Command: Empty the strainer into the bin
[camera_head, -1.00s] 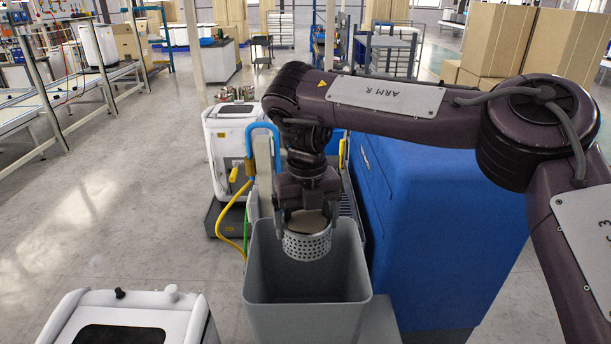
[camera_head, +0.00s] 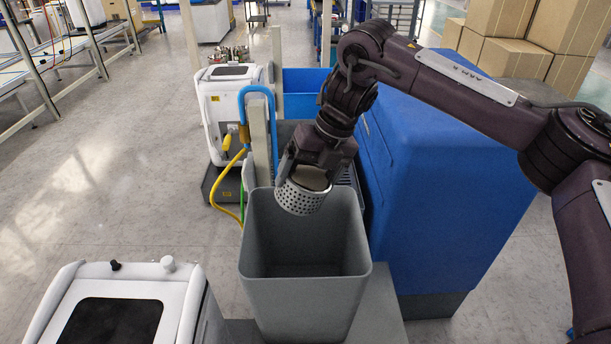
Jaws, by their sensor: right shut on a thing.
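The strainer (camera_head: 301,198) is a light perforated metal cup with something pale inside its top. My right gripper (camera_head: 309,172) is shut on the strainer and holds it over the back part of the bin's opening, slightly tilted. The bin (camera_head: 304,303) is a tall grey open-topped container in the lower middle. Its visible inside looks empty, but its floor is partly out of sight. My left gripper is not in view.
A large blue cabinet (camera_head: 440,190) stands right of the bin. A white machine (camera_head: 232,110) with a yellow hose (camera_head: 228,185) stands behind on the left. Another white unit with a dark top (camera_head: 112,320) is at the lower left. Open floor lies left.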

